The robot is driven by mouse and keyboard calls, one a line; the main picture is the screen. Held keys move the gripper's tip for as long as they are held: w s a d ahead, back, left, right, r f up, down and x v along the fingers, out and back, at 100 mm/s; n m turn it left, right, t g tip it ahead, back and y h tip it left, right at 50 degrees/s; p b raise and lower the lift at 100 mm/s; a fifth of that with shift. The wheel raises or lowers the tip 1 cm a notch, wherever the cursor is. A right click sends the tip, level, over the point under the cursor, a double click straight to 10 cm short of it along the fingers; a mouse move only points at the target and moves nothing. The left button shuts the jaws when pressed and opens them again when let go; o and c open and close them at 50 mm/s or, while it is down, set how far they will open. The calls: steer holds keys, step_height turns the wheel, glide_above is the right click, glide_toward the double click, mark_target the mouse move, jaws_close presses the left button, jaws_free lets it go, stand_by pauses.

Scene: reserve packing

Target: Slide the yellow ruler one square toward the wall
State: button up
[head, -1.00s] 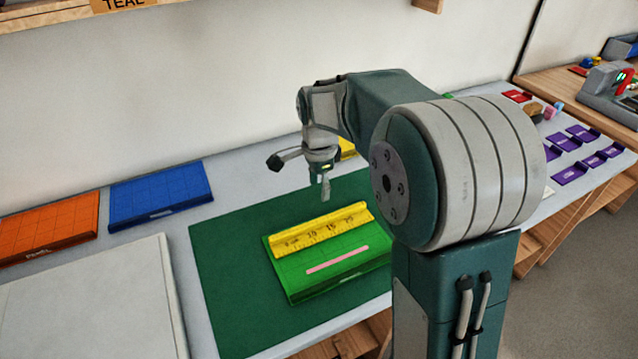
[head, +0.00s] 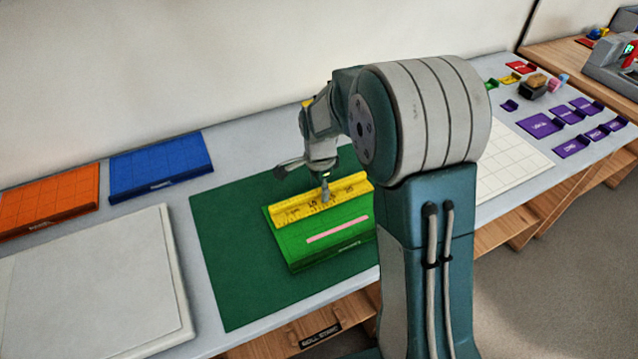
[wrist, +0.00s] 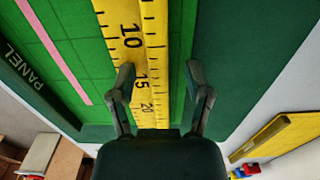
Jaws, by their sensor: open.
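The yellow ruler (head: 296,207) lies along the wall-side part of the green gridded panel (head: 318,255), with a strip of green showing beyond it in the wrist view. My gripper (head: 325,198) points down at the ruler's middle. In the wrist view my gripper (wrist: 160,80) is open, with one finger on each side of the ruler (wrist: 142,50), near its 15 mark. I cannot tell whether the fingers touch it. A pink strip (head: 338,229) lies on the panel on the side away from the wall.
The panel rests on a dark green mat (head: 225,260). Blue (head: 160,166) and orange (head: 50,198) panels stand at left by the wall. A white board (head: 95,285) lies at front left. Purple pieces (head: 541,124) lie at far right.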

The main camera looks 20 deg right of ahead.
steer(key=shift+c, duration=0.3)
jaws_close()
steer(key=shift+w, duration=0.25)
steer(key=shift+o, duration=0.3)
jaws_free()
